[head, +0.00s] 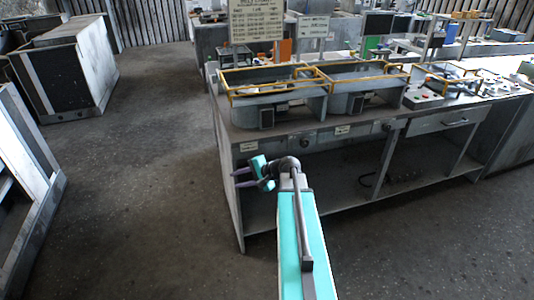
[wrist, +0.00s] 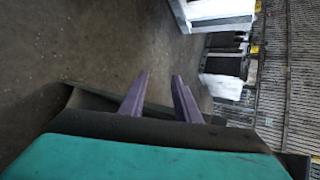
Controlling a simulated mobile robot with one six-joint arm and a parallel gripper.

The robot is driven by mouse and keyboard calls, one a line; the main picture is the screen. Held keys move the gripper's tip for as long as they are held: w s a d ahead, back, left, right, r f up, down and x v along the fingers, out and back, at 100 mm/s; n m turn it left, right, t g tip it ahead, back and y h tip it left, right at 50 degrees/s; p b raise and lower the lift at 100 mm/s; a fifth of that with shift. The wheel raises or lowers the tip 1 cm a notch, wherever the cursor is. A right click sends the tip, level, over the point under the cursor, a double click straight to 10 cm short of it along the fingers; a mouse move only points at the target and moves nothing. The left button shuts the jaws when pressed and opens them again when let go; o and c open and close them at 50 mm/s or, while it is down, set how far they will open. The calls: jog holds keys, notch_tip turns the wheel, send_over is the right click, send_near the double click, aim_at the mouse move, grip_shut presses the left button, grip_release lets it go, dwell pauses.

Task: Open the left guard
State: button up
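The left guard (head: 275,90) is a yellow-railed frame on top of the left grey blower housing (head: 293,110), on the workbench. It appears to lie flat over the housing top. A similar yellow guard (head: 368,80) sits on the right housing beside it. My gripper (head: 237,178) is in front of the bench's left end, below the bench top and well apart from the left guard. In the wrist view its two purple fingers (wrist: 160,78) are spread with nothing between them. The wrist view shows neither guard.
The workbench (head: 231,130) has an open lower shelf and a drawer (head: 440,123) at right. Sign boards (head: 257,18) stand behind the housings. A small control box (head: 422,98) with buttons is to the right. Grey cabinets (head: 75,70) stand at left. The floor between is clear.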

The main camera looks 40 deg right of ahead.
jog(key=s+a+f+n+g+y, duration=0.1)
jog(key=s+a+f+n+g, duration=0.4)
jog(key=a+f, duration=0.85)
jog(key=s+a+f+n+g+y, duration=0.1)
jog(key=s+a+f+g, duration=0.3)
jog(key=s+a+f, duration=0.85)
jog(key=s+a+f+n+g+h, duration=0.25)
jog(key=s+a+f, duration=0.2)
jog(key=a, duration=0.45)
jog(key=s+d+f+n+g+h, duration=0.2)
jog(key=s+n, duration=0.1)
jog(key=s, duration=0.5)
jog(key=s+d+f+n+g+h, duration=0.1)
jog(key=s+d+n+g+h, duration=0.1)
jog(key=s, duration=0.6)
jog(key=shift+d+f+n, duration=0.4)
jog(key=shift+d+n, duration=0.4)
jog(key=shift+n, duration=0.45)
jog(key=shift+w+h, duration=0.15)
jog(key=shift+h, duration=0.1)
